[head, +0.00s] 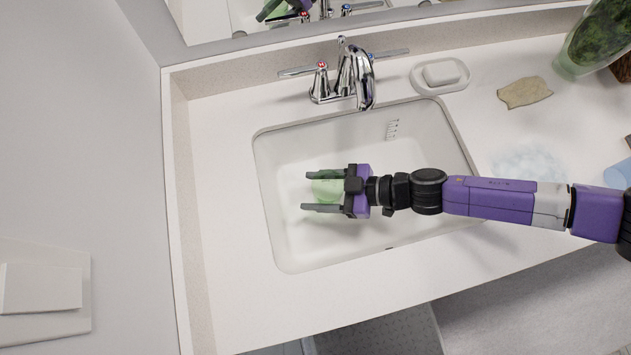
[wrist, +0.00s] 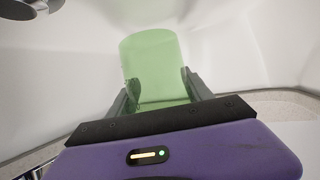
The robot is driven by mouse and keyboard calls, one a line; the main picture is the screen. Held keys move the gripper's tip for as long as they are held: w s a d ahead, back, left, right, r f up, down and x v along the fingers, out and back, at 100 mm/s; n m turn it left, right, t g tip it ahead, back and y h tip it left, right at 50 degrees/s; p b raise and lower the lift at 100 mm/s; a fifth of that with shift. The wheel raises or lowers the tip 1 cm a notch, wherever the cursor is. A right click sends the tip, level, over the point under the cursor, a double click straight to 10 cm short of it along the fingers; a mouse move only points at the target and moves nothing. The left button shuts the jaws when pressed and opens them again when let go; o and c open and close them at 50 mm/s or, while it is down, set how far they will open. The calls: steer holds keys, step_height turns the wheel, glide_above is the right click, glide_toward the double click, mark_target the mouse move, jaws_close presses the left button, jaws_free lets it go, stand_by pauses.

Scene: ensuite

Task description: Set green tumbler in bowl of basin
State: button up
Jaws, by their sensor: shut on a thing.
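The green tumbler (head: 327,187) is translucent and sits between the two fingers of my gripper (head: 322,193), over the bowl of the basin. In the wrist view the tumbler (wrist: 152,65) stands between the fingertips, with the finger pads against its sides. My gripper (wrist: 160,90) is shut on it. The white rectangular basin (head: 285,225) lies below the gripper and surrounds it in the head view. Whether the tumbler's base touches the basin floor cannot be told. Part of the tumbler is hidden behind the gripper in the head view.
A chrome faucet (head: 345,75) with two handles stands behind the basin. A soap dish with soap (head: 440,74), a tan sponge-like piece (head: 524,92) and a green glass vase (head: 597,40) stand at the right. The counter left of the basin (head: 222,190) is clear.

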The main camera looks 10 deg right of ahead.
steer(key=shift+f, duration=1.7)
steer(key=o, duration=1.4)
steer(key=shift+c, duration=0.2)
steer(key=shift+r, duration=0.1)
steer(key=shift+d, duration=0.3)
steer(key=b+v, duration=0.1)
steer(key=v, duration=1)
steer(key=shift+s+d+r+b, duration=0.1)
steer(key=shift+s+b, duration=0.1)
steer(key=shift+b, duration=0.15)
